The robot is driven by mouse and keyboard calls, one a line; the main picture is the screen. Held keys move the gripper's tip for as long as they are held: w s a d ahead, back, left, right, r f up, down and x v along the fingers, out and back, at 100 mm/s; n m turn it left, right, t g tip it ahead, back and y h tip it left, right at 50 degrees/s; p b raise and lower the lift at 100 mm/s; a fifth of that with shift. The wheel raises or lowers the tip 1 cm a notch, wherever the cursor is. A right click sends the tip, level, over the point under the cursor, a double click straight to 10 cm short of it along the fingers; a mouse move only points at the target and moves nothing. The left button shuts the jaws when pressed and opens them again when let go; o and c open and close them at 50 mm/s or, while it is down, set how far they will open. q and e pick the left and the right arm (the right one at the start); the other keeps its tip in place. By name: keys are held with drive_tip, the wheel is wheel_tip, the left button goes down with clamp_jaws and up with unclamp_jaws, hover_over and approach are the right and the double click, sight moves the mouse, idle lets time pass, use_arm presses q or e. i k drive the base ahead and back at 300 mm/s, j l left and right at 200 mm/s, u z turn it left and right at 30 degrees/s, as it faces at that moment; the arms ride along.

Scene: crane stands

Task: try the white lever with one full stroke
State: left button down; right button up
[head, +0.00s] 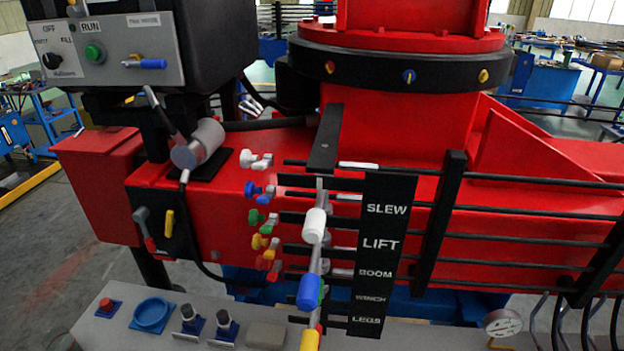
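The white lever's knob (315,226) shows in the head view at the middle of the picture, on a grey rod in front of the red crane body. The knob stands upright and nothing touches it. A black label plate (380,262) just right of it reads SLEW, LIFT, BOOM, WINCH and LEGS from top to bottom. A small white handle (256,160) sits higher and to the left, at the top of a column of coloured handles. Neither of my grippers is in view.
A blue knob (310,292) and a yellow knob (310,341) stand close below the white one. Black horizontal pipes (520,240) run right behind a black post (440,220). A grey control box (110,55) is at upper left. A grey bench (130,335) lies in front.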

sight(313, 230)
drive_tip(key=j+z, duration=0.15)
drive_tip(key=z, duration=0.45)
drive_tip(key=k+j+z, duration=0.25)
drive_tip(key=j, duration=0.2)
drive_tip(key=k+j+z, duration=0.1)
drive_tip(key=j+z, duration=0.15)
drive_tip(key=j, duration=0.2)
drive_tip(key=k+j+z, duration=0.45)
drive_tip(key=j, duration=0.25)
drive_tip(key=k+j, duration=0.9)
drive_tip(key=j+z, duration=0.05)
drive_tip(key=j, duration=0.1)
